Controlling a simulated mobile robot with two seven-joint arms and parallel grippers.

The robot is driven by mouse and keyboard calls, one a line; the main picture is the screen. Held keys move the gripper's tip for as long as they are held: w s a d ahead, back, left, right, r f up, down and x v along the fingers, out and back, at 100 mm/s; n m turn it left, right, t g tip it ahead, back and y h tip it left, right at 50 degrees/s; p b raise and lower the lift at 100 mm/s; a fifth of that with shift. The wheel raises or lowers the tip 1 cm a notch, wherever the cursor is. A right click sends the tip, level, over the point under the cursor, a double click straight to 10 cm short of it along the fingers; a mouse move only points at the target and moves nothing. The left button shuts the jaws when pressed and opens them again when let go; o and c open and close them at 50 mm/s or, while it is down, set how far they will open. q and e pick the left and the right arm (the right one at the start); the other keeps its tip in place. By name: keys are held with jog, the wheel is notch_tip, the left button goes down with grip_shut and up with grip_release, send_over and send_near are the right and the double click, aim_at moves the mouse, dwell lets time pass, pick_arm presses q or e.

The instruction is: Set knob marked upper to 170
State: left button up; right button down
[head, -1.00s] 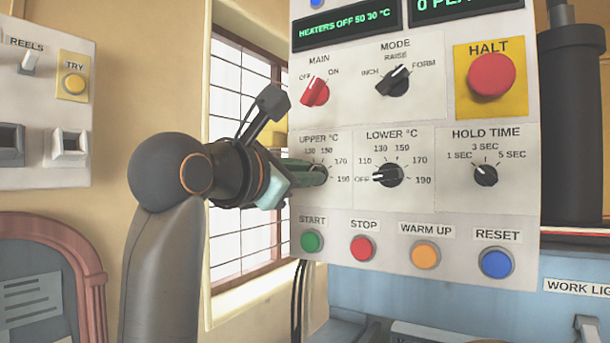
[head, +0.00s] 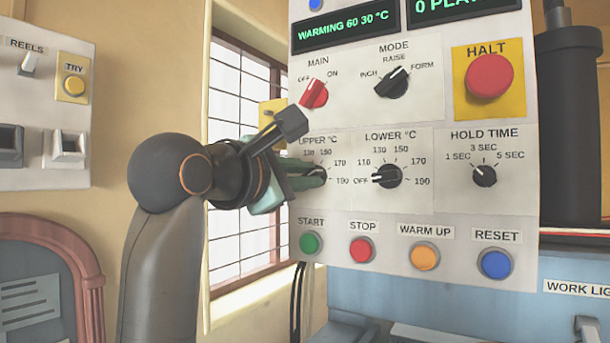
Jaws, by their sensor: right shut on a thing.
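The UPPER °C knob (head: 321,173) is a small dark dial at the left edge of the grey control panel (head: 425,295). Marks 130, 150, 170 and 190 show around it; its left side is covered by my gripper. My right gripper (head: 308,178) comes in from the left, with its green fingers shut on this knob. The knob's pointer is too hidden to read. The panel display (head: 352,29) reads "WARMING 60 30 °C". My left gripper is not in view.
The LOWER °C knob (head: 386,176) is close to the right and points to OFF. The red MAIN switch (head: 314,94) and MODE knob (head: 392,82) are above. The START button (head: 310,243) is below. A barred window (head: 245,110) is behind my wrist.

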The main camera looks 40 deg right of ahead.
jog(key=c, duration=0.9)
grip_release()
jog(key=shift+o, duration=0.2)
jog(key=b+v, duration=0.2)
jog(key=v, duration=1)
jog(key=shift+a, duration=0.3)
jog(key=shift+s, duration=0.1)
